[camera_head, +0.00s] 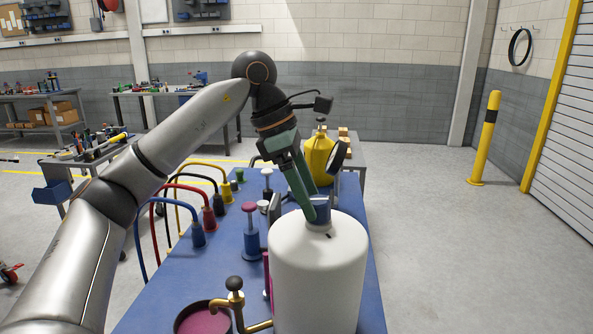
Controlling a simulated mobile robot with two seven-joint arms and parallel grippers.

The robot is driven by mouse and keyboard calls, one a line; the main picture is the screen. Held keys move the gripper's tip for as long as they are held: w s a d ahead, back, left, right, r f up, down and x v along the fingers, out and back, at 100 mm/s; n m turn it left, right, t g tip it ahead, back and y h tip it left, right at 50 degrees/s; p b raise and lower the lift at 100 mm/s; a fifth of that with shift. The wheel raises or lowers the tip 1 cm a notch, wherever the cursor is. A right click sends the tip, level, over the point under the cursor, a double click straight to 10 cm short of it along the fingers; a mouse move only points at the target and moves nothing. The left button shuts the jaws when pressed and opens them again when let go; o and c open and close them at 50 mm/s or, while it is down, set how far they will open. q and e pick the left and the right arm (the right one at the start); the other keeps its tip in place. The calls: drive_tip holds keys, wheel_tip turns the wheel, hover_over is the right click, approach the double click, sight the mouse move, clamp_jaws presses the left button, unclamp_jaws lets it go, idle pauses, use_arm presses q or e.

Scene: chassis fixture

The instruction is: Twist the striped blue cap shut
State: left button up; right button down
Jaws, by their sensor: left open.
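The blue cap (322,213) sits on the neck of a large white tank (318,275) at the front of the blue table. Its stripes are too small to make out clearly. My left gripper (316,207) reaches down from above, with its green fingers at the cap. The near finger covers part of the cap. The jaws are open, and I cannot tell whether a finger touches the cap. My right gripper is not in view.
A brass tap (235,298) and a round container of pink liquid (202,318) are in front. Colored hose connectors, such as a blue one (198,234), line the left side. A yellow container (318,155) stands behind my gripper.

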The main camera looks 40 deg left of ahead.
use_arm(q)
drive_tip(key=shift+x, duration=0.95)
clamp_jaws()
idle(0.6)
